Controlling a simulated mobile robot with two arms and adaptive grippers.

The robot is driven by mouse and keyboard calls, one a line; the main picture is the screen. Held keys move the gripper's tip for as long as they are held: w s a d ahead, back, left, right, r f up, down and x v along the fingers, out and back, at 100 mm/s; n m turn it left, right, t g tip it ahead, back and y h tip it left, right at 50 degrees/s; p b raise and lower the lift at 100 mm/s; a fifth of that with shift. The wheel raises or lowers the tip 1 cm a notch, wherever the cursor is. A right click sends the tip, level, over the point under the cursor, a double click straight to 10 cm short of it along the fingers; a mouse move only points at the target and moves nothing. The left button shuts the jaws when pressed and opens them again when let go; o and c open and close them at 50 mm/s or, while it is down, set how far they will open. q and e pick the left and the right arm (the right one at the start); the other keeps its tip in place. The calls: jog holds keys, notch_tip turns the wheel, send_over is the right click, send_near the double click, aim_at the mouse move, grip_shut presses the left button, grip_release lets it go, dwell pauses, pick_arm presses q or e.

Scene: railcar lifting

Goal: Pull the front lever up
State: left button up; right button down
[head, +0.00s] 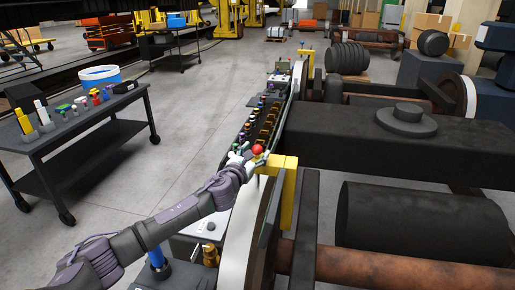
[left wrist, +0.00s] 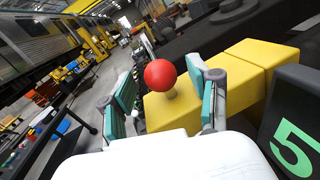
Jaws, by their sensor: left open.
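The front lever shows as a red ball knob (head: 257,149) beside a yellow block (head: 288,180). In the left wrist view the knob (left wrist: 160,75) is large, with a short pale stem under it, in front of the yellow blocks (left wrist: 172,110). My left gripper (head: 246,158) reaches in from the left, right at the knob. Its teal-padded fingers (left wrist: 166,100) are open, one on each side of the knob in the picture, with gaps. I cannot tell how deep the knob sits between them. My right gripper is not in view.
A row of small controls (head: 262,118) runs away behind the knob. A large wheel (head: 245,225) and dark beams fill the right. A black cart (head: 85,135) with small coloured items and a blue-white tub (head: 99,77) stands left. Grey floor between is clear.

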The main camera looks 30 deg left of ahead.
pick_arm(q)
jog(key=shift+w, duration=1)
grip_shut()
